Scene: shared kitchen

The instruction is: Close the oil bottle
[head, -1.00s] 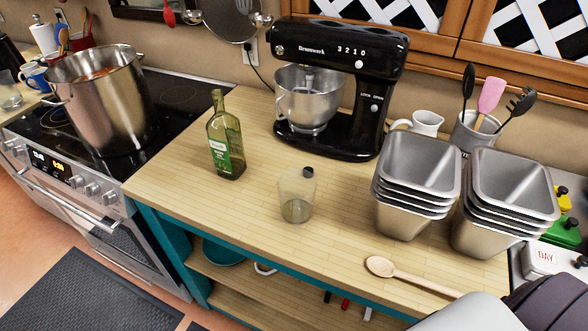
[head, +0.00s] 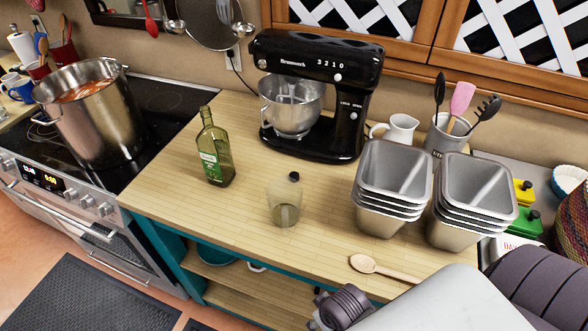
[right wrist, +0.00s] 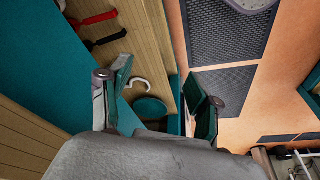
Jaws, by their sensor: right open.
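A green glass bottle (head: 216,158) with a green and white label stands upright on the wooden counter, left of the mixer. My left gripper is out of view.
A wooden spoon (head: 385,269) lies near the counter's front edge. Stacked metal pans (head: 394,175) stand right of the clear bottle. The black mixer (head: 318,90) is behind. A large pot (head: 85,115) sits on the stove at left.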

